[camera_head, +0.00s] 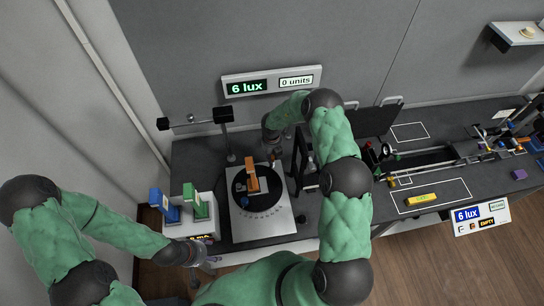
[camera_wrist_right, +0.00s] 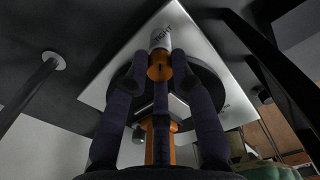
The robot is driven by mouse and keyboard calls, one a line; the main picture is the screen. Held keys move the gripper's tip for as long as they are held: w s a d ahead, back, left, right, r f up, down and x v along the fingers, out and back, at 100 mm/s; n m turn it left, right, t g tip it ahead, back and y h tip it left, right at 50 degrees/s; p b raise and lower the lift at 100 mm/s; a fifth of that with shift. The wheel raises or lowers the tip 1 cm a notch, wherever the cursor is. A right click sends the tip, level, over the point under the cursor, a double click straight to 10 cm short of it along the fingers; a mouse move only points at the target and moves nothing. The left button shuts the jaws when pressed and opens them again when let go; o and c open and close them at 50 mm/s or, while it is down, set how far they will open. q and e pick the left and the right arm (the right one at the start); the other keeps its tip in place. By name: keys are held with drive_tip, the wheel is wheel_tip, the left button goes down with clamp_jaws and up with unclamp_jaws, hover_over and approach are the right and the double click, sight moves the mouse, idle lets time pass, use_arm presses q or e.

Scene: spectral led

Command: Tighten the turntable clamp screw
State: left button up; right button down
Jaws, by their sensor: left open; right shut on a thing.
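The turntable (camera_head: 268,206) is a black disc with marks near its rim, set on a white plate (camera_head: 281,226). An orange part (camera_head: 252,178) stands on the disc. In the right wrist view, an orange piece (camera_wrist_right: 158,72) sits between the dark fingers of my right gripper (camera_wrist_right: 160,85), beside a white part lettered "TIGHT" (camera_wrist_right: 161,38). My right gripper (camera_head: 275,156) is shut on this orange piece, which I take as the clamp screw; the fingers partly hide it. My left gripper (camera_head: 207,256) is open and empty, low at the left by the table's front edge.
A white stand (camera_head: 203,226) with a blue block (camera_head: 158,200) and a green block (camera_head: 196,203) is left of the turntable. A black post (camera_head: 229,135) stands behind. A display (camera_head: 272,81) reads "6 lux" and "0 units". A yellow block (camera_head: 421,199) lies at the right.

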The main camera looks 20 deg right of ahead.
sight(272, 156)
drive_tip(key=shift+w+d+r+m, duration=0.15)
drive_tip(key=shift+w+m, duration=0.1)
drive_tip(key=shift+m, duration=0.35)
drive_tip(key=c, duration=1.3)
unclamp_jaws()
drive_tip(key=shift+o, duration=1.2)
drive_tip(key=shift+s, duration=0.1)
wheel_tip(272, 156, up, 12)
